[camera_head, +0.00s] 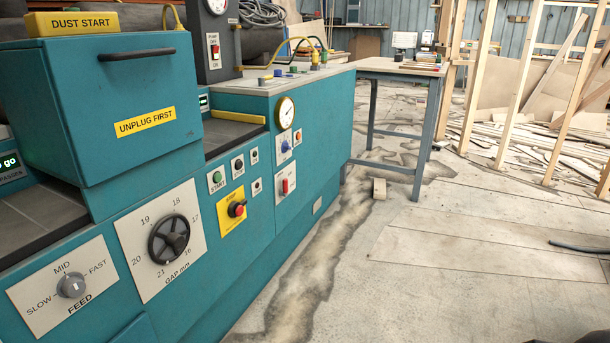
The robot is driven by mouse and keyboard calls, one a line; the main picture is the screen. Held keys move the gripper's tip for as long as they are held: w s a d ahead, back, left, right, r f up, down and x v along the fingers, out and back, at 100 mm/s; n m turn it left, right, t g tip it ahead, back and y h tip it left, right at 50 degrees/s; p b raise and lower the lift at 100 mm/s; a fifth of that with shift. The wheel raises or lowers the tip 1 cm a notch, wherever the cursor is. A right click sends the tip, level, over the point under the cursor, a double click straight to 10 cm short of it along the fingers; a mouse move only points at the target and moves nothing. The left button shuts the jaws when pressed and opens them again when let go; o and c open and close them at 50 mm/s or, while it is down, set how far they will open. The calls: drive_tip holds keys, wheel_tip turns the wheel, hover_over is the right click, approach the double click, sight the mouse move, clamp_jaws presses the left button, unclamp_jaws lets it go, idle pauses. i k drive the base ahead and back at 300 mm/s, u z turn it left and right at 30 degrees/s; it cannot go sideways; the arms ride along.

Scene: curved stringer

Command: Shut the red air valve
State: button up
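A red upright handle (285,187) sits on a small white plate low on the teal machine's right-hand front panel. It may be the red air valve, but its label is too small to read. The handle looks vertical. A round pressure gauge (285,112) is above it, with a blue knob (285,147) and an orange-red knob (298,137) between. My gripper is not in view.
Left of the handle are a red and black knob on a yellow plate (236,210), a green START button (216,178) and a GAP handwheel (169,240). A steel-legged table (400,72) stands behind. A small wooden block (379,189) lies on the floor.

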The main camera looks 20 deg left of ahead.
sight(285, 193)
drive_tip(key=i, duration=3.1)
drive_tip(key=u, duration=2.75)
